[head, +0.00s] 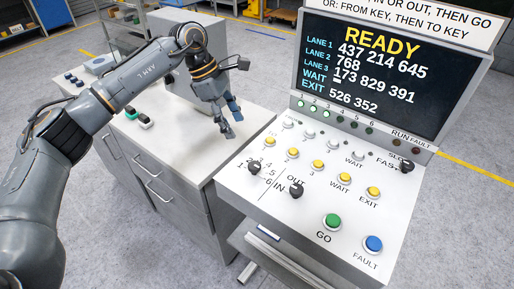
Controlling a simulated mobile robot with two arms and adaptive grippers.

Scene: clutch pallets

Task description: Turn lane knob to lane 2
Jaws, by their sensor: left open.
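The lane knob (254,168) is a small black knob on the sloped white control panel (262,200), with the numbers 1 to 6 around it. Its pointer is too small to read for certain. A second black knob (296,190), marked OUT and IN, sits to its lower right. My left gripper (232,122) is open and empty. It hangs over the grey cabinet top, up and left of the lane knob in the head view and apart from it. My right gripper is not in view.
The screen (372,70) above the panel reads READY. Several yellow buttons (318,165), a green GO button (332,221), a blue FAULT button (373,244) and a speed knob (407,166) share the panel. Small green and black items (138,118) lie on the cabinet.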

